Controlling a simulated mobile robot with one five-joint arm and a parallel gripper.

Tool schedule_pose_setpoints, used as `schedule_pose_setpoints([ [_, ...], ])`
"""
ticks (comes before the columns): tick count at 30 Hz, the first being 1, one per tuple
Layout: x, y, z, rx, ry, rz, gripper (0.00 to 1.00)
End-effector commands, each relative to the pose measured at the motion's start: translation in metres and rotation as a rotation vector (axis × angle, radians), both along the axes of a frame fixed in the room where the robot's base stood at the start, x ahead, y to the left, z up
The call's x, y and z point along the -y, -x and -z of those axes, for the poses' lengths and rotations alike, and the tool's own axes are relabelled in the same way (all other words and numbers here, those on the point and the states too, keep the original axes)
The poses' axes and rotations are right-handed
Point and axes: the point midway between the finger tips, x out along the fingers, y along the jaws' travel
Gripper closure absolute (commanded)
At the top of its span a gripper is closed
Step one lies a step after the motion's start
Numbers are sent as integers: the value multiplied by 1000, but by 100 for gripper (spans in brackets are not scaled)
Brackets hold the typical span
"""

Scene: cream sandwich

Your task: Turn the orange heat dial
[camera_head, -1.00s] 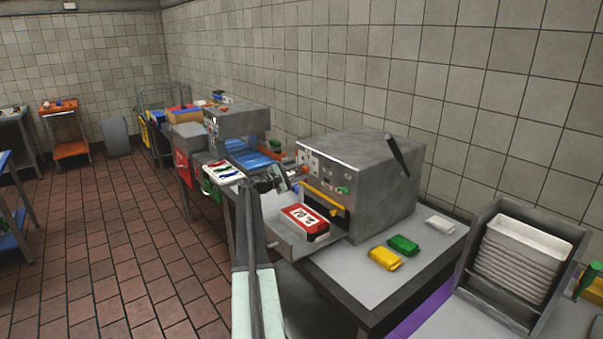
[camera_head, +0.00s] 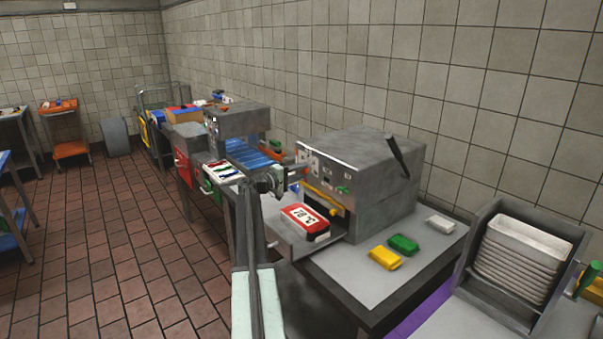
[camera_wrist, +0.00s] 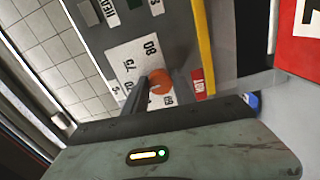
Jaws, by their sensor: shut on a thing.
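The orange heat dial (camera_wrist: 162,82) is on the grey front panel of a metal machine (camera_head: 375,200). In the head view my gripper (camera_head: 279,178) is at the left part of the machine's front, and the dial is too small and covered there to make out.
A yellow bar (camera_wrist: 204,45) crosses the machine's front close to the dial. Below it an open tray (camera_head: 287,246) holds a red and white box (camera_head: 305,222). Yellow (camera_head: 385,258) and green (camera_head: 403,243) packets lie on the table to the right.

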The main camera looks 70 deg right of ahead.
Motion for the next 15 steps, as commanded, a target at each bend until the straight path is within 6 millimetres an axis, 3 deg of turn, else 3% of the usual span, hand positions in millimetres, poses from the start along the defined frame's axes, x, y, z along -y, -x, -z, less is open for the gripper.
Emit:
schedule_pose_setpoints([
  [15,-1,1,2,97,56,5,100],
])
